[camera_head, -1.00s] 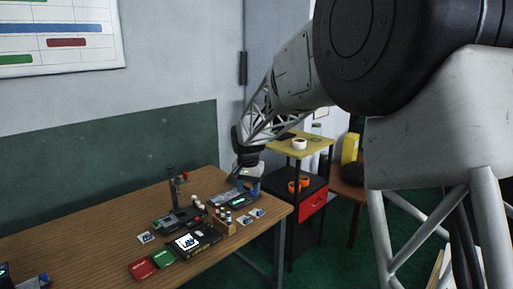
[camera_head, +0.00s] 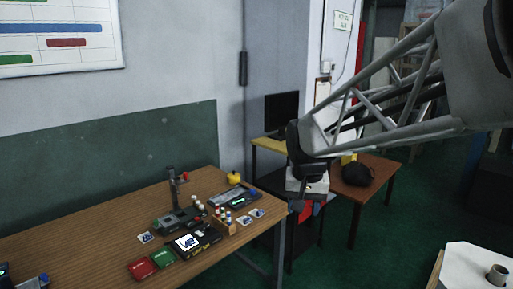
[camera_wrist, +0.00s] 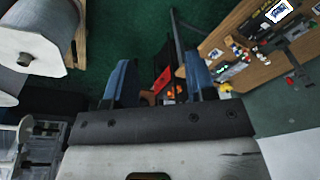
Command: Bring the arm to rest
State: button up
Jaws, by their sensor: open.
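My gripper (camera_head: 307,190) hangs in the air to the right of the wooden table (camera_head: 75,225), in front of the red and black cart in the head view. In the wrist view my gripper (camera_wrist: 160,78) shows two blue fingers spread wide apart. It is open, with nothing held between the fingers. My arm reaches in from the right side of the head view. Its fingertips are small and dark in the head view.
On the table stand a dark upright post device (camera_head: 173,188), a green box (camera_head: 163,258), a red box (camera_head: 142,268) and several small bottles. A round yellow thing (camera_head: 234,178) sits at the back. A brown side table (camera_head: 378,168) carries a black bag (camera_head: 357,174).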

jog(key=s+d+f, duration=0.2)
jog(key=s+d, duration=0.1)
jog(key=s, duration=0.9)
jog(key=s+d+f+n, duration=0.1)
jog(key=s+d, duration=0.3)
jog(key=s, duration=0.8)
jog(key=shift+f+n+t, duration=0.3)
jog(key=shift+f+t, duration=0.1)
jog(key=shift+f, duration=0.25)
